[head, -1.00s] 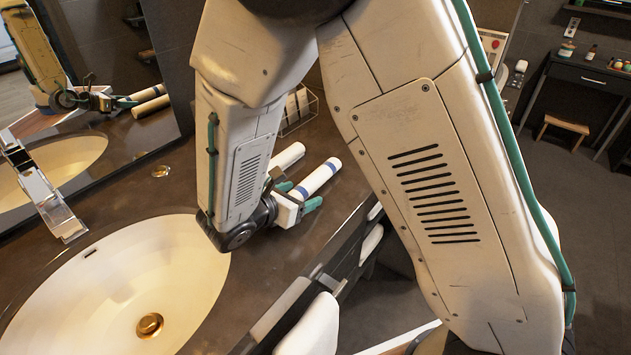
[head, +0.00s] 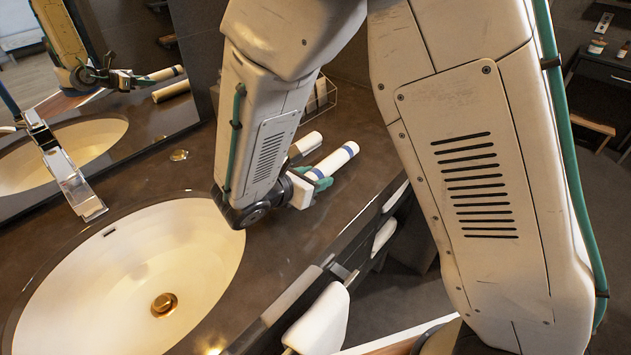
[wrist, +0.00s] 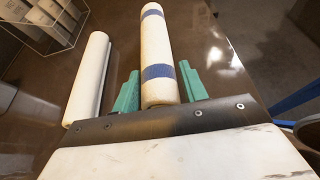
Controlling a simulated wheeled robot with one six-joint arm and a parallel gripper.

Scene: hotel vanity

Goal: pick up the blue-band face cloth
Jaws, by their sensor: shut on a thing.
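The blue-band face cloth (head: 335,161) is a white roll with blue bands near its ends. In the wrist view the cloth (wrist: 157,45) points away from me between the green fingers. My gripper (head: 316,182) is shut on its near end, just above the dark counter. In the wrist view my gripper (wrist: 157,92) has one finger on each side of the roll. I cannot tell clearly whether the cloth touches the counter.
A plain white roll (wrist: 91,75) lies on the counter to the left, apart from the held cloth. The sink basin (head: 110,280) and faucet (head: 68,170) are at left. The counter edge is to the right.

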